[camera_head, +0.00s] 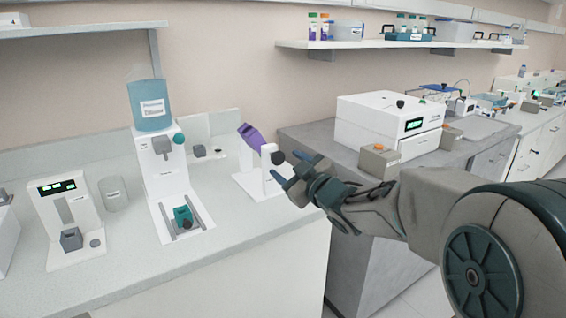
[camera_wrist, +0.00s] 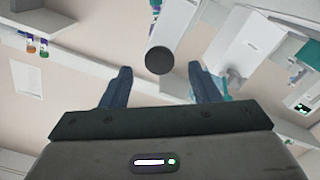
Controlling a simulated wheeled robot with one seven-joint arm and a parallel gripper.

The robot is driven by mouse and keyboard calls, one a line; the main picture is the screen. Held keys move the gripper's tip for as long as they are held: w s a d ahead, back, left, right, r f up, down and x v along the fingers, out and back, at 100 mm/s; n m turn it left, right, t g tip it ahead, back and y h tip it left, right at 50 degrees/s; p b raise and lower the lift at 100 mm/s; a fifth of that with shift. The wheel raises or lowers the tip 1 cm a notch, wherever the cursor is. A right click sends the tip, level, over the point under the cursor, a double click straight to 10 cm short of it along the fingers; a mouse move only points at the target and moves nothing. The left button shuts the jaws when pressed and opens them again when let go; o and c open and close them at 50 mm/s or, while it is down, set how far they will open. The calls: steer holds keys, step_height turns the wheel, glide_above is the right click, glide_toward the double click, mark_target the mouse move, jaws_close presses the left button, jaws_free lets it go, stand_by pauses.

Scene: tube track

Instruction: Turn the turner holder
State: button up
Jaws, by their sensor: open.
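The turner holder (camera_head: 250,176) is a white stand on the counter, with a purple tube-like part (camera_head: 251,136) leaning at its top. A round black knob (camera_head: 278,158) is on its right side. My gripper (camera_head: 289,168) is just right of the stand, its blue fingers pointing at the knob. In the wrist view, the black knob (camera_wrist: 160,60) shows as a disc between the two spread fingertips (camera_wrist: 160,70), with clear space on both sides. My gripper is open and does not appear to touch the knob.
A white dispenser (camera_head: 163,180) with a blue bottle (camera_head: 151,105) stands left of the holder. A white device with a display (camera_head: 67,222) is at far left. A darker bench (camera_head: 345,170) behind my gripper bears a white box machine (camera_head: 390,118).

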steer(key=v, duration=1)
steer(key=shift+d, duration=0.2)
steer(key=shift+s, duration=0.1)
steer(key=shift+c, duration=0.2)
